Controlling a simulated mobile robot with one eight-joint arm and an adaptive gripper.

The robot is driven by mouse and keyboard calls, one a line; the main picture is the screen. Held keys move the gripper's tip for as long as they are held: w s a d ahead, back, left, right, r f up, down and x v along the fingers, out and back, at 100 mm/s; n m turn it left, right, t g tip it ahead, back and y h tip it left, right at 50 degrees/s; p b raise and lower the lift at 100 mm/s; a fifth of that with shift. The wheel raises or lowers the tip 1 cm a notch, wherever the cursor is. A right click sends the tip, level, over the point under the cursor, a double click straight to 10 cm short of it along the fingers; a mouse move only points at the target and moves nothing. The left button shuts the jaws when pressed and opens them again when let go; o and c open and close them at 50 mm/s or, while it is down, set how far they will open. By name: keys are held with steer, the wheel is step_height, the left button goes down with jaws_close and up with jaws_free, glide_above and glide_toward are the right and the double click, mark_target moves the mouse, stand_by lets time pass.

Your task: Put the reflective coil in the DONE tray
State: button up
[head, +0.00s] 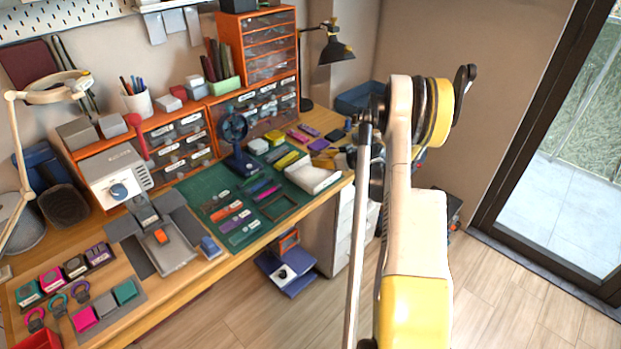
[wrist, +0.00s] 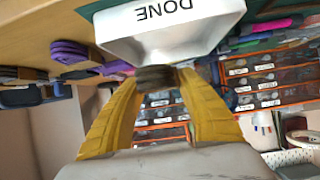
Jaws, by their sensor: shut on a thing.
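The DONE tray is white and open, with its label on the front wall. It stands at the right end of the bench in the head view (head: 312,181). It shows upside down at the top of the wrist view (wrist: 205,28). My gripper (wrist: 157,80) has its yellow fingers shut on a small grey-brown bundle, which I take as the reflective coil (wrist: 155,76). The bundle sits just in front of the tray's labelled wall in the wrist picture; whether it touches the wall I cannot tell. In the head view my arm hides the gripper and the coil.
A green cutting mat (head: 205,190) with several labelled coils lies left of the tray. A dark blue fan (head: 236,140) stands behind the mat. Purple coils (head: 318,145) lie behind the tray, also in the wrist view (wrist: 70,51). Orange drawer units (head: 270,105) line the back.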

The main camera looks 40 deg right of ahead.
steer(key=shift+w+a+f+b, duration=0.45)
steer(key=shift+w+a+f, duration=0.55)
steer(key=shift+w+a, duration=0.2)
step_height(320, 180, down, 4)
steer(key=shift+f+b, duration=0.1)
steer(key=shift+b, duration=1.05)
steer(key=o, duration=1.2)
